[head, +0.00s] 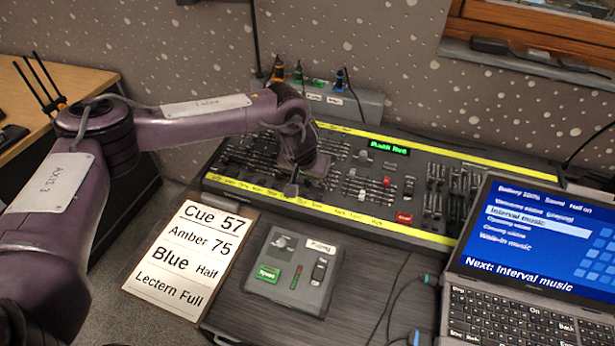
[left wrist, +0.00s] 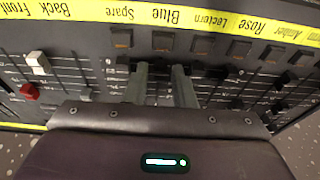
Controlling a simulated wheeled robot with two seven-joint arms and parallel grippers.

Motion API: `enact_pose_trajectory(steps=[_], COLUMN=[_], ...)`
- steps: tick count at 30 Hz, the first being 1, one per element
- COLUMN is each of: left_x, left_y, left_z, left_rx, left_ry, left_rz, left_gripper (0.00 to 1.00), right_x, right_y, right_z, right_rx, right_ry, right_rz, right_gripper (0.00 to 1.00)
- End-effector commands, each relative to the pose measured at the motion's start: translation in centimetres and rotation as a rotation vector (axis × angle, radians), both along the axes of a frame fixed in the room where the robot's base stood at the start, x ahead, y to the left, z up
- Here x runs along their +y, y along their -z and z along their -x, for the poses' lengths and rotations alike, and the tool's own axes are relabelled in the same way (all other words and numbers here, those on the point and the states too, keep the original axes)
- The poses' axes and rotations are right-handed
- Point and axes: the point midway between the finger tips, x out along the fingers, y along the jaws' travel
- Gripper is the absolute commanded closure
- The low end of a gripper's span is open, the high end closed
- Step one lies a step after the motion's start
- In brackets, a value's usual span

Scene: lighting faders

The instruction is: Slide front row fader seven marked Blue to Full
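The lighting desk (head: 235,160) is a dark console with rows of faders and yellow label strips. In the left wrist view the yellow strip (left wrist: 110,12) appears upside down, with the label Blue (left wrist: 166,16) between Spare and Lectern. My left gripper (head: 292,190) is over the front fader row. In the left wrist view its two fingers (left wrist: 162,75) stand apart, straddling the column below the Blue label. My right gripper is in neither view.
A cue card (head: 185,260) reads Cue 57, Amber 75, Blue Half, Lectern Full. A small grey box (head: 295,270) and a laptop (head: 540,250) stand in front of and right of the desk. White (left wrist: 38,62) and red (left wrist: 30,92) fader caps lie left of the fingers.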

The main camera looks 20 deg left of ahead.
Motion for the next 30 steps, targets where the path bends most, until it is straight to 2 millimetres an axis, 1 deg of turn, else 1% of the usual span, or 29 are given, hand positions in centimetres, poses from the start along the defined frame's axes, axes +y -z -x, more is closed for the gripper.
enact_pose_trajectory(steps=[1, 5, 6, 11, 30], left_x=[0.0, 0.0, 0.0, 0.0, -0.1], left_y=[0.0, 0.0, 0.0, 0.0, -0.3], left_z=[0.0, 0.0, 0.0, -0.1, -3.3], left_rx=[0.000, 0.000, 0.000, 0.000, -0.002], left_ry=[0.000, 0.000, 0.000, 0.000, -0.002], left_rz=[0.000, 0.000, 0.000, 0.000, 0.000], left_gripper=[0.80, 0.97, 0.97, 0.97, 0.97], right_x=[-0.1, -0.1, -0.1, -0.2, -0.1], right_y=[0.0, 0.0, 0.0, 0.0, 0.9], right_z=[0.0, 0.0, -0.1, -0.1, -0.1], right_rx=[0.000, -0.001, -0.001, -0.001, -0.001], right_ry=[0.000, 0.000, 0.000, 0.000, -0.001], right_rz=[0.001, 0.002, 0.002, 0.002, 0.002], right_gripper=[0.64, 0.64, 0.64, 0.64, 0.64])
